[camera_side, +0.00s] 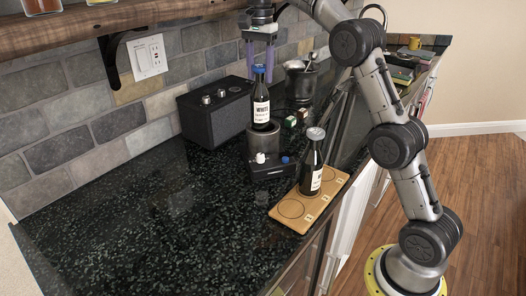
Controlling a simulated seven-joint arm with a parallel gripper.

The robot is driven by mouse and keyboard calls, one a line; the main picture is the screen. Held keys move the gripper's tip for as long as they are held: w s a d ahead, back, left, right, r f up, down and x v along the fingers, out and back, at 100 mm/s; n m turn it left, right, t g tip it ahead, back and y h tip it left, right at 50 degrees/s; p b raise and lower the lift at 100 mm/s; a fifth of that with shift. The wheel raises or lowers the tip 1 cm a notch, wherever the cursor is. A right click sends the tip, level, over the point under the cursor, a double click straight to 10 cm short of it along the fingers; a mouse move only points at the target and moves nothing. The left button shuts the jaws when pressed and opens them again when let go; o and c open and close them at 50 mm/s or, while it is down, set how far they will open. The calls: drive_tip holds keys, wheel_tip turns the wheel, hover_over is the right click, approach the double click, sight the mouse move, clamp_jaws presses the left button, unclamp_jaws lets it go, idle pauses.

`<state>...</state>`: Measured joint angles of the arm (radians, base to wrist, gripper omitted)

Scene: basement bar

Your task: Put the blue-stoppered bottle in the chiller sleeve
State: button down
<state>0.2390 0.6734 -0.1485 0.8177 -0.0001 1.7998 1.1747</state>
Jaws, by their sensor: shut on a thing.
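The blue-stoppered bottle (261,105) is dark with a white label reading "WHITE", and it is upright. My gripper (260,68) points down and is shut on its top, with the blue stopper between the fingers. The chiller sleeve (263,142) is a dark grey cylinder standing on the counter, directly below the bottle in the picture. The bottle's base meets the sleeve's rim in this view. I cannot tell whether the base is just above the mouth or slightly inside it.
A second bottle (312,165) with a grey stopper stands on a wooden board (289,208) with ring marks. A black box (270,171) with white and blue parts sits before the sleeve. A black speaker (215,112) and a metal bucket (301,82) stand nearby. The left counter is clear.

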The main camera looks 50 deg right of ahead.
sight(263, 102)
drive_tip(key=shift+s+d+f, duration=0.3)
drive_tip(key=shift+d+f, duration=0.05)
drive_tip(key=shift+f, duration=4.25)
drive_tip(key=shift+c, duration=1.4)
unclamp_jaws()
